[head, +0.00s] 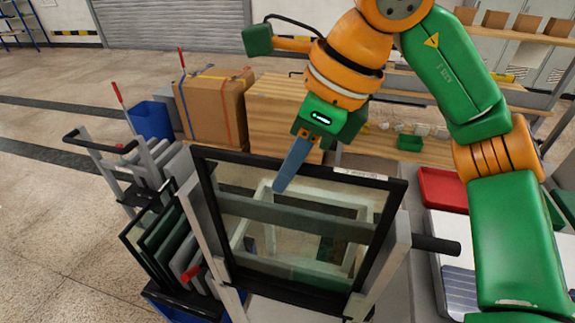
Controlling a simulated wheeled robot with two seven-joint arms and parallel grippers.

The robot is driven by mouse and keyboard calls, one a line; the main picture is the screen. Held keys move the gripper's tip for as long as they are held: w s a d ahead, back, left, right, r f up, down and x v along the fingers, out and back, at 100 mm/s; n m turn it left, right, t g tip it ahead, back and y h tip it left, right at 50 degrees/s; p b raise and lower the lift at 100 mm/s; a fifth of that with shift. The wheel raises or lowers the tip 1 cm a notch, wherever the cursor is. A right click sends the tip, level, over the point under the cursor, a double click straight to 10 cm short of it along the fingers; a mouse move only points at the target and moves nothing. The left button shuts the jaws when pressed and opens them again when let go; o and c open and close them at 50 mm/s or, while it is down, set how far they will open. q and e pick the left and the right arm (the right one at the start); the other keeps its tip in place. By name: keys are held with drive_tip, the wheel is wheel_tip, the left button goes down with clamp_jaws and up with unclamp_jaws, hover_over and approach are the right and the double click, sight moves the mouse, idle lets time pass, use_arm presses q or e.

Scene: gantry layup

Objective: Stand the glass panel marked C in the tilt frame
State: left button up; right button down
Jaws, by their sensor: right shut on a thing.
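A black-rimmed glass panel (300,235) stands upright, slightly tilted, at the centre of the head view. A white label (360,173) sits on its top rim, but its lettering is too small to read. The pale grey posts of the tilt frame (393,265) show at both sides of the panel. My right gripper (284,180) is above the middle of the panel's top edge. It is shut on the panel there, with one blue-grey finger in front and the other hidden. Whether the panel's lower edge rests fully in the frame is hard to tell. My left gripper is not in view.
A rack (190,296) with several dark-edged panels stands close on the left. A push cart (97,148) is beyond it. A cardboard box (214,105) and a wooden crate (275,105) are behind. A red tray (442,188) lies on the right, and a black handle (435,245) juts out nearby.

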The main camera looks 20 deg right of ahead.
drive_tip(key=shift+f+b, duration=0.4)
drive_tip(key=shift+f, duration=0.05)
drive_tip(key=c, duration=0.8)
unclamp_jaws()
drive_tip(key=shift+s+r, duration=0.1)
drive_tip(key=shift+c, duration=0.2)
drive_tip(key=p+v, duration=0.2)
drive_tip(key=v, duration=0.4)
drive_tip(key=shift+r, duration=0.25)
drive_tip(key=shift+s+d+r, duration=0.2)
drive_tip(key=shift+s+r, duration=0.05)
drive_tip(key=shift+r, duration=0.05)
